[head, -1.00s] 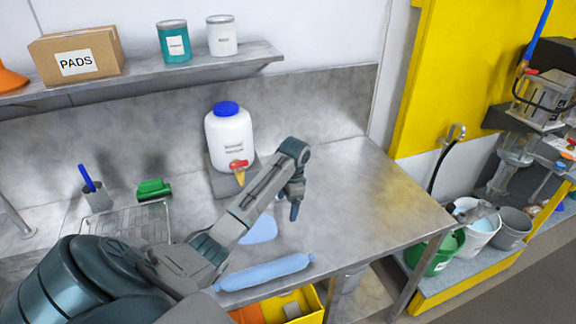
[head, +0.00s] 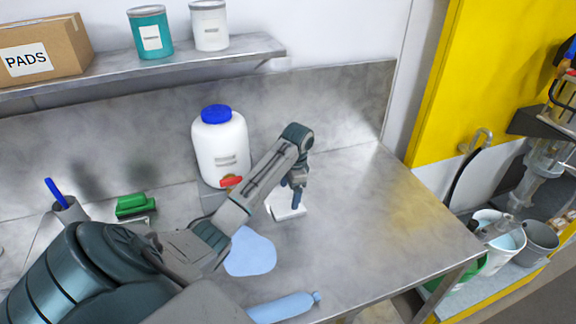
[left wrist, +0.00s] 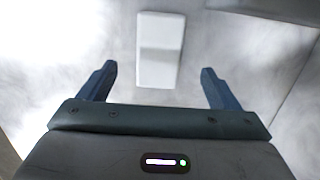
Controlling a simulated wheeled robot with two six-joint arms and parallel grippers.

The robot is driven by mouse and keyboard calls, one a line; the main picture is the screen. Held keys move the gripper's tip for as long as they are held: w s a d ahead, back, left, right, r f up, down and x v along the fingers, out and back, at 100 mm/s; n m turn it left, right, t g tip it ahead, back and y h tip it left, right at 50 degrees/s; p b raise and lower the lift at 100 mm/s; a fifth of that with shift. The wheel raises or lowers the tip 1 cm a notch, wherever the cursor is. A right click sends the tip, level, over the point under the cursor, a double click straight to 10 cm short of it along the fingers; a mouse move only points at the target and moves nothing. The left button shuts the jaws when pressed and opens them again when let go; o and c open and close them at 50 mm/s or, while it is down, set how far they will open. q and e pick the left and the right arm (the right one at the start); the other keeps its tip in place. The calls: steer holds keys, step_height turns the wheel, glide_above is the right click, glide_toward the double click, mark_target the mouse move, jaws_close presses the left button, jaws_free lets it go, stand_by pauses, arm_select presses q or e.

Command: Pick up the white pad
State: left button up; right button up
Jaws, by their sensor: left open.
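The white pad (head: 287,208) lies flat on the steel bench, to the right of the white jug. In the left wrist view the pad (left wrist: 160,48) is a pale rectangle ahead of and between my two fingers, not touching them. My left gripper (head: 297,203) points down over the pad in the head view, and its fingers cover part of it. In the left wrist view my left gripper (left wrist: 159,80) is open and empty, with its dark blue fingers wide apart. My right gripper does not show.
A white jug (head: 220,150) with a blue cap and red tap stands behind my arm. The bench's right side is clear.

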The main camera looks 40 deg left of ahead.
mark_target(288, 207)
arm_select(q)
steer(key=shift+w+a+f+b, duration=0.1)
steer(key=shift+f+b, duration=0.2)
steer(key=shift+f, duration=0.55)
steer(key=shift+f+b, duration=0.3)
steer(key=shift+f, duration=0.25)
steer(key=f+p, duration=0.2)
steer(key=shift+s+f, duration=0.3)
steer(key=shift+f, duration=0.4)
steer(key=c, duration=1.1)
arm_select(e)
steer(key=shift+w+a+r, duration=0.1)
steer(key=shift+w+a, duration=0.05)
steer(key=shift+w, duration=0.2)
